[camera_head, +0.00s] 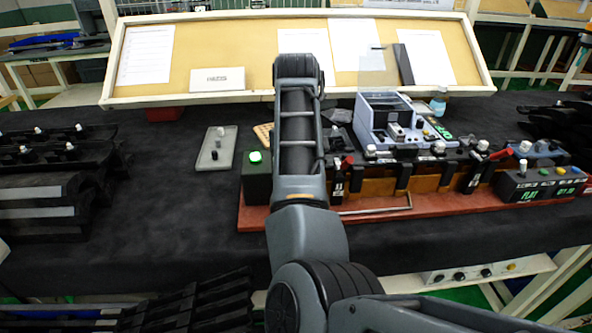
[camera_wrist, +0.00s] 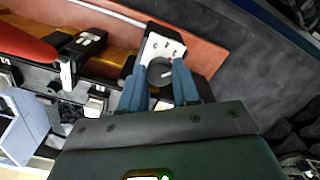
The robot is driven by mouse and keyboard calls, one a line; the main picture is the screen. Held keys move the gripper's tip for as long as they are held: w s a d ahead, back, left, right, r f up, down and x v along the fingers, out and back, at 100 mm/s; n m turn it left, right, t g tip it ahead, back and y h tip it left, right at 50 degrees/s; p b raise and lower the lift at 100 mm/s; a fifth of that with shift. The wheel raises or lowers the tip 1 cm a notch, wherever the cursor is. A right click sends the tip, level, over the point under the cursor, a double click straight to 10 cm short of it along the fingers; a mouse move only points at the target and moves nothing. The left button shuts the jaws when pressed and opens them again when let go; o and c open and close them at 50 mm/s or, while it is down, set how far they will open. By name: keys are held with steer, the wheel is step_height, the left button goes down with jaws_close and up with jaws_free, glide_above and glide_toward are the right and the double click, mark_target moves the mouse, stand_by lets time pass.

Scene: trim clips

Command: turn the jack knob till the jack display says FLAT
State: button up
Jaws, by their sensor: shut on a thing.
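In the wrist view, the grey round jack knob (camera_wrist: 160,72) has a pale pointer line and stands by a white marked plate (camera_wrist: 163,46). The blue fingers of my gripper (camera_wrist: 159,82) are on either side of the knob and shut on it. In the head view my arm hides the gripper and the knob. The black display box (camera_head: 541,183) at the right end of the fixture shows green text, FLAT (camera_head: 529,196) on its left and a small number on its right.
A red-brown base board (camera_head: 450,201) carries the fixture with black clamps and red levers. A grey machine (camera_head: 391,118) stands behind it. A grey tray (camera_head: 213,150) lies further left on the dark cloth.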

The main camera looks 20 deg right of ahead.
steer(key=o, duration=1.1)
steer(key=shift+c, duration=0.2)
steer(key=shift+r, duration=0.1)
steer(key=shift+r, duration=3.8)
